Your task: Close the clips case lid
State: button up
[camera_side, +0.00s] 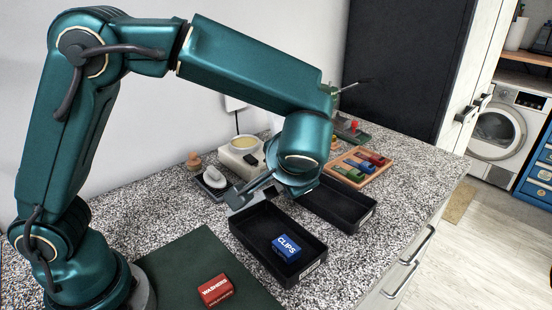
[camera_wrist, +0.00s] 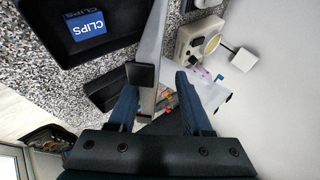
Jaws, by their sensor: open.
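The clips case (camera_side: 286,247) is a small blue box with a white CLIPS label, lying in a black open tray (camera_side: 252,246). It also shows at the upper left of the wrist view (camera_wrist: 86,25), with lettering on two faces. Its lid looks down flat, but I cannot tell whether it is fully shut. My gripper (camera_side: 243,198) is above the far end of the tray, apart from the case. In the wrist view my gripper (camera_wrist: 160,77) is open. A long grey strip (camera_wrist: 152,50) shows between or beyond its fingers; I cannot tell whether they touch it.
A red WASHERS box (camera_side: 215,290) lies on a dark green mat (camera_side: 185,262). A second black tray (camera_side: 345,205) stands to the right. A wooden rack (camera_side: 361,168) holds several coloured blocks. A pale device (camera_side: 243,158) and a grey dish (camera_side: 212,181) stand by the wall.

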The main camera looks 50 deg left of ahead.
jog(key=a+r+h, duration=0.2)
jog(key=a, duration=0.1)
jog(key=shift+a+n, duration=0.15)
jog(key=shift+n, duration=0.15)
jog(key=shift+w+a+r+g+h, duration=0.15)
jog(key=shift+a+r+h, duration=0.1)
jog(key=shift+a+h, duration=0.5)
jog(key=shift+s+a+r+g+h, duration=0.1)
jog(key=shift+a+r+g+h, duration=0.1)
jog(key=shift+a+h, duration=0.55)
jog(key=a+n+h, duration=0.2)
jog(key=a+h, duration=0.4)
jog(key=a, duration=0.3)
jog(key=w+r+v, duration=0.1)
jog(key=v, duration=0.6)
jog(key=shift+d, duration=0.35)
jog(key=shift+w+r, duration=0.1)
jog(key=shift+w, duration=0.05)
